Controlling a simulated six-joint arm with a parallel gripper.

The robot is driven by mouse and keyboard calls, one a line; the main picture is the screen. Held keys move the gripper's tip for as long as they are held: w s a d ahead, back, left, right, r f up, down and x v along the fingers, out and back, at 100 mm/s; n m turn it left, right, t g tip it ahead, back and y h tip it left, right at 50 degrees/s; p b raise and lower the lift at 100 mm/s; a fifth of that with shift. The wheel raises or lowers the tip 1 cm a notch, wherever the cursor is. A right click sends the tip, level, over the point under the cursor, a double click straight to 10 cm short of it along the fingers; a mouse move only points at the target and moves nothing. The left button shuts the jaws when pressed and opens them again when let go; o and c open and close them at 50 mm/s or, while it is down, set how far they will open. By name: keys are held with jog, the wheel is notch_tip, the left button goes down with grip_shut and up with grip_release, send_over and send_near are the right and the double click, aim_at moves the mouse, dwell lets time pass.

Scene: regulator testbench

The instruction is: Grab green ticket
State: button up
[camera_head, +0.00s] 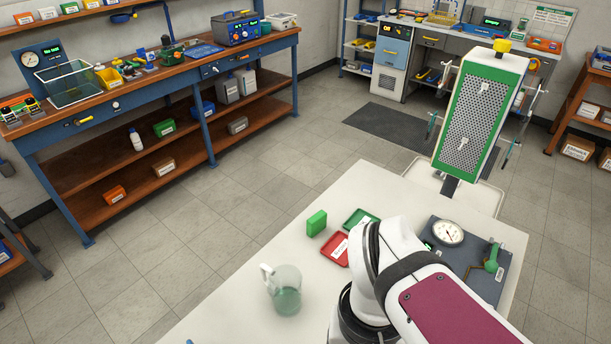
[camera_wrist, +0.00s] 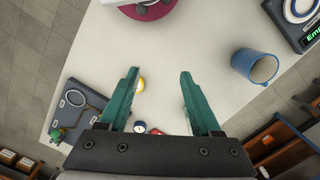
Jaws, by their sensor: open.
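No thing is clearly readable as a green ticket. A small green block (camera_head: 316,223) stands on the white table in the head view. Beside it, to the right, lies a shallow green tray (camera_head: 359,219), with a red tray (camera_head: 335,249) just below it. I cannot tell whether any of these is the ticket. My gripper (camera_wrist: 159,75) shows in the wrist view with its two teal fingers wide apart and nothing between the tips. It is over the white table. In the head view the gripper cannot be made out; my arm covers part of the table.
A glass jug (camera_head: 285,291) with green liquid stands at the table's near left. A grey gauge plate (camera_head: 485,268) with a green valve lies at the right. A blue mug (camera_wrist: 255,66) stands at the right in the wrist view.

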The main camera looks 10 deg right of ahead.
jog(key=w+d+f+n+t+h, duration=0.15)
jog(key=w+n+h, duration=0.25)
jog(key=w+n, duration=0.55)
jog(key=w+f+n+h, duration=0.2)
jog(key=w+n+h, duration=0.3)
jog(key=w, duration=0.7)
jog(key=n+t+h, duration=0.2)
jog(key=n+t, duration=0.6)
jog(key=n, duration=0.6)
send_near(313, 220)
jog(key=shift+m+g, duration=0.25)
jog(key=x, duration=1.1)
jog(key=shift+w, duration=0.25)
jog(key=shift+w+d+f, duration=0.1)
jog(key=shift+w+d, duration=0.15)
grip_shut()
